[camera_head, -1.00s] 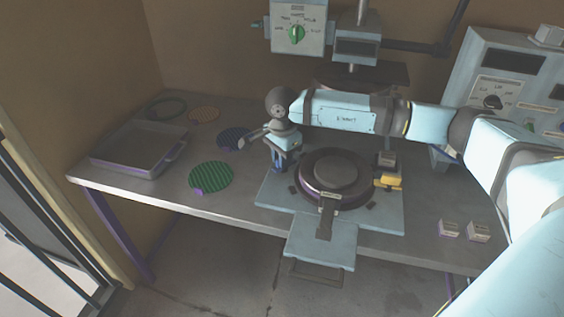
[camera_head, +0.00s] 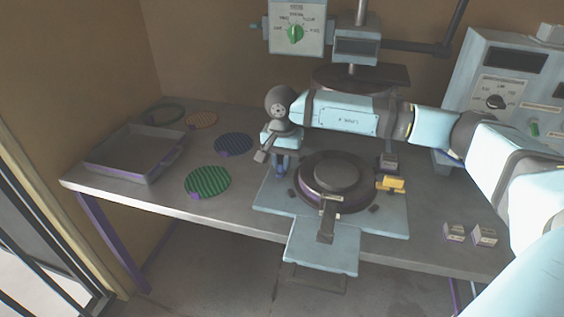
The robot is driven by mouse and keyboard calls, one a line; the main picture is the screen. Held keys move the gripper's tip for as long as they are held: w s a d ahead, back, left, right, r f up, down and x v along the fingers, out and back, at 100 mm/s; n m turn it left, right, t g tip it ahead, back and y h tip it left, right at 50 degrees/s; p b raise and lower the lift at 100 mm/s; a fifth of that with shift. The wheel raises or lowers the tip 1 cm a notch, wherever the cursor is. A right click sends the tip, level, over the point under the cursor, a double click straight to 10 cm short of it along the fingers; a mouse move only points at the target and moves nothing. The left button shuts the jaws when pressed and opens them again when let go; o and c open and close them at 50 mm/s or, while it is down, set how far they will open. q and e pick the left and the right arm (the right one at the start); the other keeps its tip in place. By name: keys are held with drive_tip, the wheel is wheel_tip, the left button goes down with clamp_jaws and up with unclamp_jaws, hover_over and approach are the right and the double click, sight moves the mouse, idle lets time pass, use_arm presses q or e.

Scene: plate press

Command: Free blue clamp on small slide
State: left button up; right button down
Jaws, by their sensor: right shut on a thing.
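The small slide (camera_head: 322,250) is a light blue plate at the table's front edge, bearing a dark round mould (camera_head: 335,175). The blue clamp (camera_head: 282,169) stands upright at the slide's left rear, beside the mould, its top hidden by my right gripper. My right gripper (camera_head: 281,157) reaches down from above and is shut on the blue clamp. A yellow clamp (camera_head: 391,184) is on the slide's right side. My left gripper is not in view.
Green (camera_head: 208,181) and blue (camera_head: 234,144) ribbed discs lie left of the slide. A grey tray (camera_head: 125,160) is at the table's left end. Two small blocks (camera_head: 484,235) lie at the right. The press head (camera_head: 360,77) hangs behind my right arm.

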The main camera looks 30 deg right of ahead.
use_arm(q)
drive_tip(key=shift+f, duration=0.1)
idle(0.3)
use_arm(e)
drive_tip(key=c, duration=1.1)
unclamp_jaws()
use_arm(q)
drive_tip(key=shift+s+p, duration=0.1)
drive_tip(key=shift+p, duration=0.35)
use_arm(e)
wheel_tip(320, 180, up, 14)
drive_tip(key=shift+f, duration=0.1)
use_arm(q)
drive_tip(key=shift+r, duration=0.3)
